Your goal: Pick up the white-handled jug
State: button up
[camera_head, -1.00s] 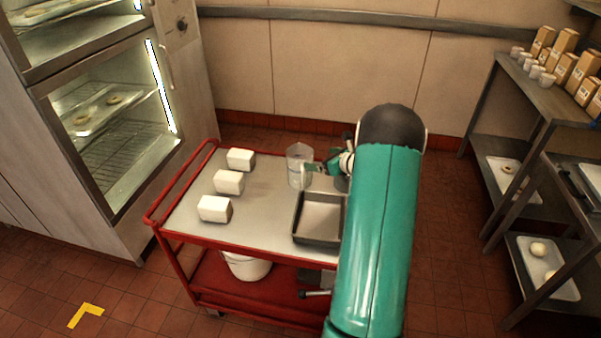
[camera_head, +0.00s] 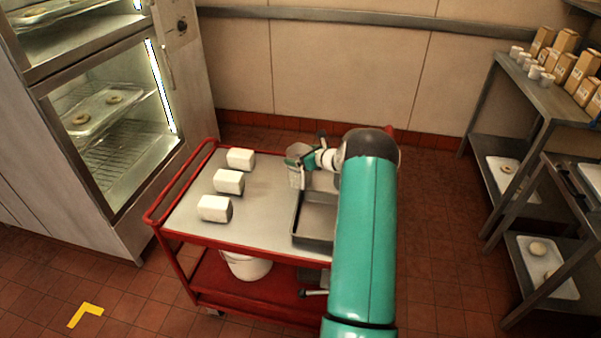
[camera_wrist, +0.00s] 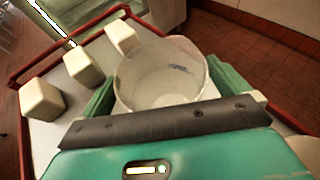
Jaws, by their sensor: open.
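The clear jug (camera_head: 296,178) stands on the top of the red cart (camera_head: 185,215), toward its back. In the wrist view the round open mouth of the jug (camera_wrist: 165,75) lies between the two green fingers of my gripper (camera_wrist: 165,92). The gripper is open, with a finger on either side of the jug. I cannot tell whether either finger touches it. In the head view my gripper (camera_head: 300,157) is at the jug's upper part and covers some of it. The jug's handle is not clearly visible in either view now.
Several white blocks (camera_head: 229,181) stand in a row left of the jug. A dark metal pan (camera_head: 318,222) lies in front of it, partly behind my arm. A white bucket (camera_head: 247,266) sits on the cart's lower shelf. Bare cart top lies between blocks and pan.

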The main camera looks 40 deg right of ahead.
jog(key=c, duration=0.9)
jog(key=shift+c, duration=1)
jog(key=shift+r, duration=0.1)
